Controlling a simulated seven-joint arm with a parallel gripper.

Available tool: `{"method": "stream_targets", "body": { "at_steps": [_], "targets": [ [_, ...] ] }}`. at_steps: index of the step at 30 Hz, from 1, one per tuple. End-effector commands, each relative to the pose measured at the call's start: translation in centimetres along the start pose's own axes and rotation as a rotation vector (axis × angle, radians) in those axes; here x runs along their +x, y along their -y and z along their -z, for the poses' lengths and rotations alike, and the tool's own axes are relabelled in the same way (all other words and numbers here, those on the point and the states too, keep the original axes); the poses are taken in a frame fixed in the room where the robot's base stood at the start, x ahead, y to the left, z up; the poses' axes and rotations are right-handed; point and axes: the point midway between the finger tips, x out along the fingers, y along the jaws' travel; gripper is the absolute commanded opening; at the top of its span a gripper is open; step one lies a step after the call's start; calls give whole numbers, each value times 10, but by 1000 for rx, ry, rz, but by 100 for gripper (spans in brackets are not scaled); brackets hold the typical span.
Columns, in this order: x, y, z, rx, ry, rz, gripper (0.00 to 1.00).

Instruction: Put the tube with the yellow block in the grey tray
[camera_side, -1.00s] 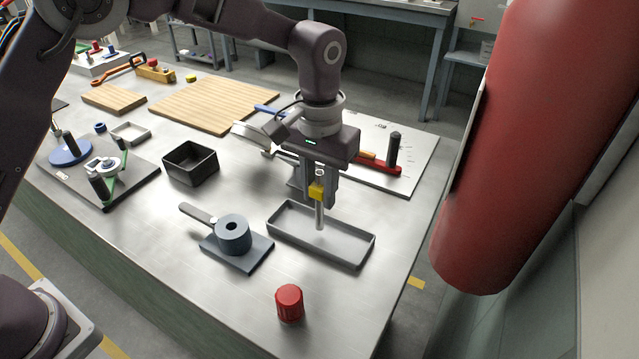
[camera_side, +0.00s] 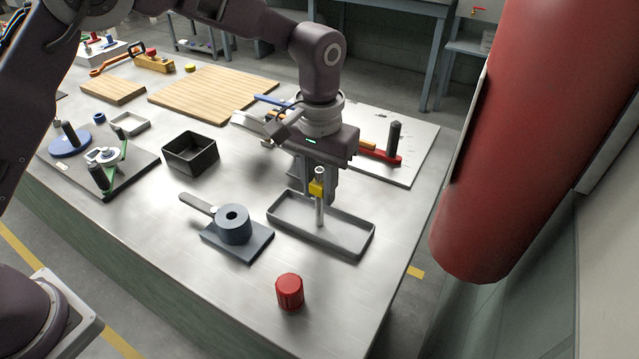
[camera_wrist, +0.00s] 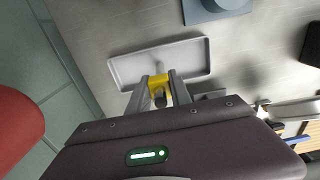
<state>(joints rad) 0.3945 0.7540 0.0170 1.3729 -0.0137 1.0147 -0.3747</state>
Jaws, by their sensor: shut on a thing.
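The tube (camera_side: 320,213) stands upright, with the yellow block (camera_side: 317,188) near its upper part. My gripper (camera_side: 322,190) is shut on the yellow block. The grey tray (camera_side: 364,246) is a shallow long tray on the metal table, and the tube hangs over its inside. I cannot tell whether the tube's lower end touches the tray floor. In the wrist view the yellow block (camera_wrist: 160,82) sits between the two fingers (camera_wrist: 158,97), with the grey tray (camera_wrist: 207,58) behind it.
A grey-blue cylinder fixture (camera_side: 234,226) with a handle stands left of the tray. A red knob cap (camera_side: 289,291) stands in front. A black open box (camera_side: 190,153) is further left. A white board (camera_side: 420,150) with tools lies behind. A large red cylinder (camera_side: 530,130) hangs at the right.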

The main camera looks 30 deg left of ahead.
Motion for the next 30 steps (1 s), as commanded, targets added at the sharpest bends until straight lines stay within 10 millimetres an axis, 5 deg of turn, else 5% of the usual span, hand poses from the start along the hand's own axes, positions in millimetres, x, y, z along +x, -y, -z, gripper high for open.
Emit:
{"method": "stream_targets", "body": {
  "at_steps": [5,6,9,19,30],
  "targets": [
    [3,0,0,0,0,0,0],
    [2,0,0,0,-1,0,33],
    [2,0,0,0,-1,0,50],
    [-3,0,0,0,-1,0,50],
    [-66,-1,0,1,-2,-1,50]
  ]
}}
